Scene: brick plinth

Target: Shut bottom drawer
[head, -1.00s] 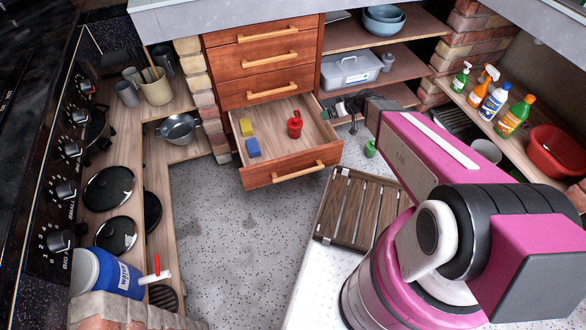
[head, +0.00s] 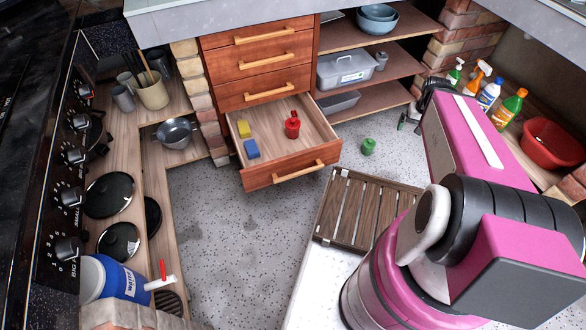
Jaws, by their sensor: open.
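The bottom drawer (head: 282,176) of the reddish-brown wooden unit is pulled out, with its light wooden handle (head: 300,171) on the front panel. Inside it lie a yellow block (head: 244,128), a blue block (head: 252,149) and a red lidded pot (head: 292,125). The drawers above (head: 262,90) are shut. My gripper (head: 408,124) is open, small and partly hidden behind my magenta arm. It is to the right of the drawer, apart from it, near the end of the shelves.
A green object (head: 368,147) stands on the speckled floor right of the drawer. A slatted wooden rack (head: 350,215) lies in front of it. Open shelves (head: 375,70) stand at right, and a counter with pans (head: 109,194) at left. The floor (head: 225,220) before the drawer is clear.

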